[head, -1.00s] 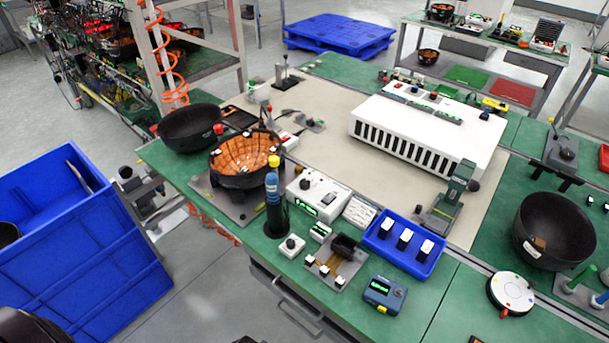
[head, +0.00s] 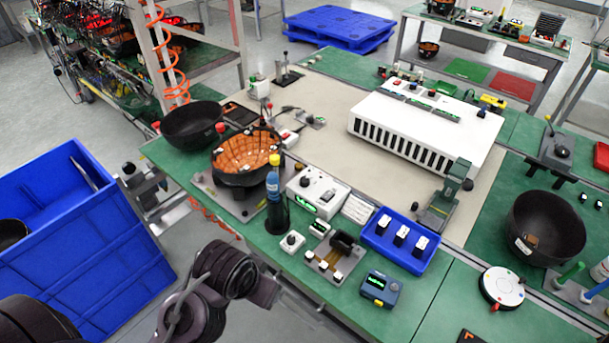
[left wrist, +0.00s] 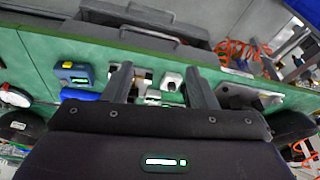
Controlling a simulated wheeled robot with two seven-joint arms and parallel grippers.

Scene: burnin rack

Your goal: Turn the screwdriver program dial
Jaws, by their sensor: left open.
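A white controller box (head: 318,192) with a green-lit display and a dark knob (head: 305,181) stands on the green bench. A small white box with a black knob (head: 292,240) stands in front of it; I cannot tell which knob is the program dial. A blue screwdriver (head: 273,185) stands upright in a black holder beside them. My left gripper (left wrist: 161,82) is open and empty in the left wrist view. The small white knob box (left wrist: 172,82) appears between its fingers, apart from them. In the head view only my left arm shows clearly, at the bench's front edge. My right gripper is not in view.
Close by are a fixture with small parts (head: 335,258), a blue meter (head: 381,288) and a blue tray (head: 378,255) of black-and-white parts. A black bowl with orange lining (head: 245,155) is at left. A large blue bin (head: 90,240) stands off the bench.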

